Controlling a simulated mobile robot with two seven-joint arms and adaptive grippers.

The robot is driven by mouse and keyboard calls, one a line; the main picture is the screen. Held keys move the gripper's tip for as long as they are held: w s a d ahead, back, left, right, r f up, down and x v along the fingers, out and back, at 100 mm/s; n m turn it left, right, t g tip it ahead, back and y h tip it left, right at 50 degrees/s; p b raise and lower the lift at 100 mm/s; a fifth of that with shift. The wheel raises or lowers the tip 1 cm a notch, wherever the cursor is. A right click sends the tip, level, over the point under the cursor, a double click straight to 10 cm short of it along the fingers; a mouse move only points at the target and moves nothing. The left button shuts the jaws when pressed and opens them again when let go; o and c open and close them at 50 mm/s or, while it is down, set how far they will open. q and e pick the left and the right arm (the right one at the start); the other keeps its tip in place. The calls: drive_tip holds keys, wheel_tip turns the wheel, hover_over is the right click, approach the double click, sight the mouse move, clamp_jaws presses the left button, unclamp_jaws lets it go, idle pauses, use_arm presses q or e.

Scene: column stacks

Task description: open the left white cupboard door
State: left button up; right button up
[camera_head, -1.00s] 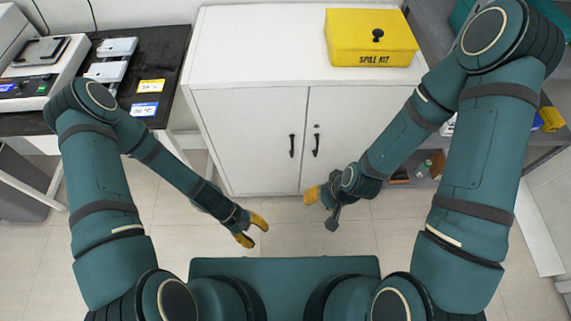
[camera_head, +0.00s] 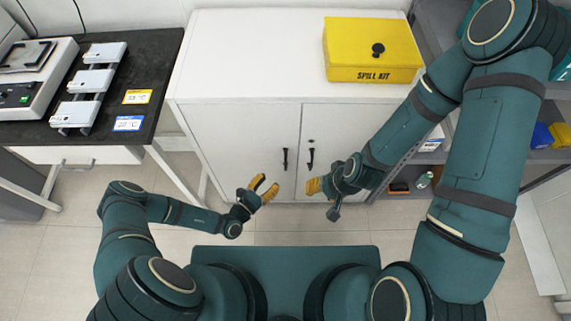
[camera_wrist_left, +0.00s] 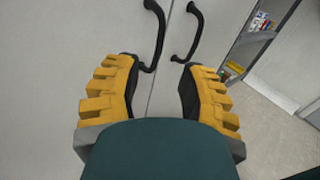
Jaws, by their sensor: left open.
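The white cupboard (camera_head: 235,140) stands ahead with both doors shut. Its left door (camera_head: 245,165) has a black vertical handle (camera_head: 285,159) near the centre seam. The right door (camera_head: 345,125) has its own black handle (camera_head: 310,159). My left gripper (camera_head: 266,188) is open and empty, just in front of the lower left door, to the left of and below its handle. In the left wrist view the left door's handle (camera_wrist_left: 158,35) lies beyond the yellow fingers, apart from them. My right gripper (camera_head: 313,187) is in front of the right door; its finger gap is not clear.
A yellow spill kit box (camera_head: 373,65) sits on the cupboard top. A black-topped bench (camera_head: 25,133) with instruments is at the left. Grey shelves (camera_head: 435,157) with small items stand at the right. Floor in front is clear.

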use_arm(q)
drive_tip(key=b+x, duration=0.1)
drive_tip(key=x, duration=0.8)
drive_tip(key=shift+w+d+b, duration=0.2)
drive_tip(key=shift+w+b, duration=0.1)
drive_tip(key=shift+b, duration=0.05)
clamp_jaws()
